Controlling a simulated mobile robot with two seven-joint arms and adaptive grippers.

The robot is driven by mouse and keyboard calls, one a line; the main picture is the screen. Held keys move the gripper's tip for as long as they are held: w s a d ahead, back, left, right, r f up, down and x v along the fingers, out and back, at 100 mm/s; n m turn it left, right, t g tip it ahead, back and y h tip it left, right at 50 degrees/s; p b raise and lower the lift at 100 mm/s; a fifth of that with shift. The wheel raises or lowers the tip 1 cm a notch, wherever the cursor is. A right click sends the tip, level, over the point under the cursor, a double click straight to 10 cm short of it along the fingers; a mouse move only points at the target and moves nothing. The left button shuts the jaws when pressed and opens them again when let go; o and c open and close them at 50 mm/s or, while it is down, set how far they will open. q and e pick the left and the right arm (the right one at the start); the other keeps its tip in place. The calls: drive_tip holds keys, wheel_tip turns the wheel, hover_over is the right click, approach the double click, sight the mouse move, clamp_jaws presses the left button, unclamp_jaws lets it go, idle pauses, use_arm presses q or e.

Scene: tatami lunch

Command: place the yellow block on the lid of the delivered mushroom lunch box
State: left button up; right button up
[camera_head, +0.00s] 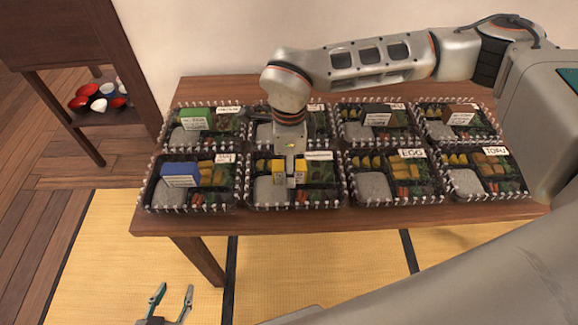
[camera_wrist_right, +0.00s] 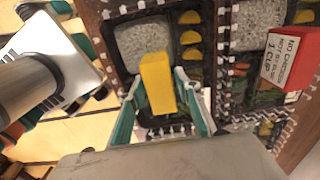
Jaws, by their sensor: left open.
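The yellow block (camera_wrist_right: 157,83) is between the teal fingers of my right gripper (camera_wrist_right: 158,78), which look closed on its sides. In the head view the yellow block (camera_head: 301,168) shows over the front-row lunch box (camera_head: 295,206), second from the left. That box carries a small white label, too small to read surely. My right arm comes down over the box and partly hides block and lid. I cannot tell whether the block touches the lid. My left gripper (camera_head: 172,304) is open and empty, low at the front left, over the tatami.
Two rows of lidded boxes fill the wooden table (camera_head: 190,90). A blue block (camera_head: 181,170) and a green block (camera_head: 196,116) lie on the left boxes. A labelled red block (camera_wrist_right: 292,92) is right of the gripper in the wrist view. Bowls (camera_head: 98,98) stand on a shelf.

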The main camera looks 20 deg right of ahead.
idle(0.3)
wheel_tip(320, 180, up, 12)
drive_tip(key=shift+r+p, duration=0.2)
drive_tip(key=shift+p, duration=0.2)
drive_tip(key=shift+f, duration=0.1)
idle(0.5)
